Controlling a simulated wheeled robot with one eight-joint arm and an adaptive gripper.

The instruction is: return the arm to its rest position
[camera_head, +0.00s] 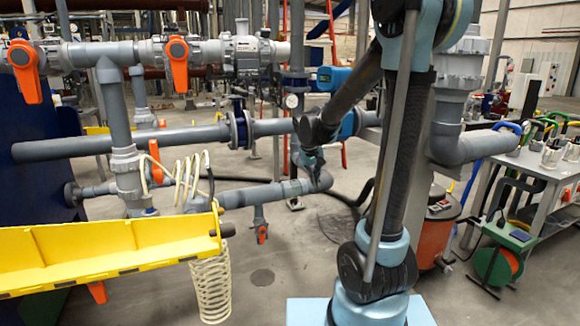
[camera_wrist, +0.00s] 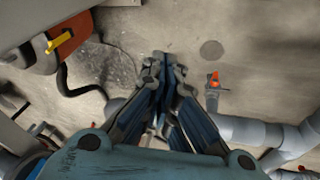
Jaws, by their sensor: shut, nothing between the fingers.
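My gripper (camera_wrist: 162,75) points down over the concrete floor in the wrist view. Its fingers are together with nothing between them. In the head view my gripper (camera_head: 312,170) is small and dark, in front of the grey pipes at the centre. My arm rises on the right of that view, bends near the top edge and reaches down and left to the gripper. In the head view the gripper overlaps the end of a lower grey pipe (camera_head: 262,193); I cannot tell the gap between them.
Grey pipes with orange-handled valves (camera_head: 178,62) fill the left and centre. A yellow tray (camera_head: 100,255) juts in at lower left, with a pale coiled hose (camera_head: 210,290) below it. A bench (camera_head: 545,170), a red-brown drum (camera_head: 437,235) and a green reel (camera_head: 495,262) stand right. Some floor is clear.

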